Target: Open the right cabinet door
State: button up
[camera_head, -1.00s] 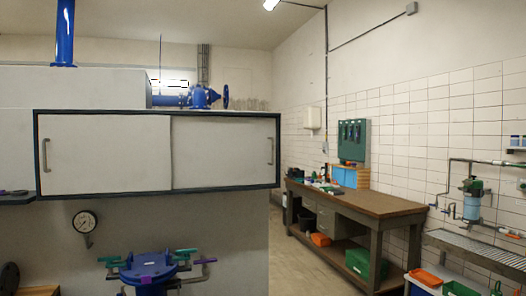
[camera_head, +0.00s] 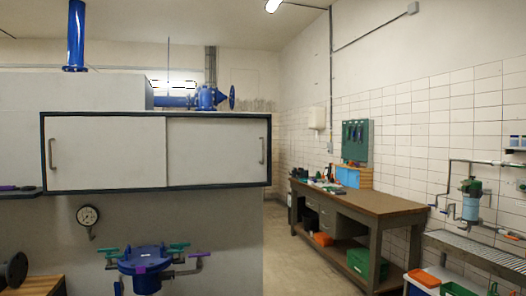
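A wide cabinet with a dark frame (camera_head: 155,188) is mounted on the pale wall at the left of the head view. Its two flat white doors look like sliding panels and both are shut. The right door (camera_head: 215,150) has a vertical bar handle (camera_head: 262,150) near its right edge. The left door (camera_head: 105,155) has a similar handle (camera_head: 51,153) near its left edge. My gripper does not show in this view.
A blue lidded vessel (camera_head: 148,264) with green and purple clamp handles stands in front, below the cabinet. A pressure gauge (camera_head: 88,215) is on the wall. A workbench (camera_head: 365,203) stands at the right. Open floor (camera_head: 300,262) lies between the cabinet wall and the bench.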

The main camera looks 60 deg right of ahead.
aim_at(199, 150)
jog(key=u, duration=0.05)
jog(key=k, duration=0.35)
jog(key=z, duration=0.95)
jog(key=i, duration=0.55)
jog(key=u, duration=0.2)
